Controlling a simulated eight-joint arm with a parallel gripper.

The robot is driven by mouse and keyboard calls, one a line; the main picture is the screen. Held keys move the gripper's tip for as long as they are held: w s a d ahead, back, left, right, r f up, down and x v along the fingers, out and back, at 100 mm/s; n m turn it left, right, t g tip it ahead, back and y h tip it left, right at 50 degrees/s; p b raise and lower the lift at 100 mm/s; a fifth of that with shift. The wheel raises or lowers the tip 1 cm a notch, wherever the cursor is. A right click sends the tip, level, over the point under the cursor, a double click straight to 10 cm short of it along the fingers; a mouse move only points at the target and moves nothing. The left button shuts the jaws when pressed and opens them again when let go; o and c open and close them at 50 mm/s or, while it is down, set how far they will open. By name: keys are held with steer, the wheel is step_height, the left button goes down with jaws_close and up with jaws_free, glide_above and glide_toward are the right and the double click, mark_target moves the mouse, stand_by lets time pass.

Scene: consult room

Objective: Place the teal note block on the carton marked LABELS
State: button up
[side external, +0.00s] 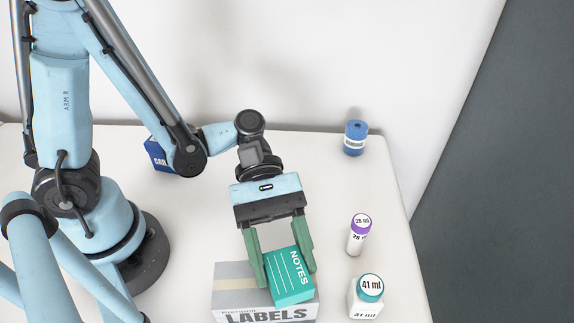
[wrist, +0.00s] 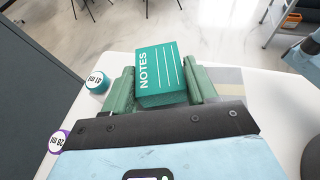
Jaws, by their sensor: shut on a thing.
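The teal note block (side external: 289,276), marked NOTES, is between the green fingers of my gripper (side external: 284,268), which are shut on it. In the side view it overlaps the top of the grey carton marked LABELS (side external: 232,299), near the table's front edge. I cannot tell whether the block touches the carton or is held just above it. In the wrist view the note block (wrist: 160,75) fills the space between the fingers (wrist: 162,88). Part of the grey carton (wrist: 232,92) shows to the right of them, mostly hidden.
A white bottle with a teal cap (side external: 366,297) marked 41 ml and a purple-capped vial (side external: 358,236) marked 28 ml stand right of the carton. A blue container (side external: 355,138) stands at the back right. A dark blue box (side external: 158,155) sits at the back left. The table centre is clear.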

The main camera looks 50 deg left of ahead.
steer(key=shift+f, duration=0.25)
steer(key=o, duration=1.1)
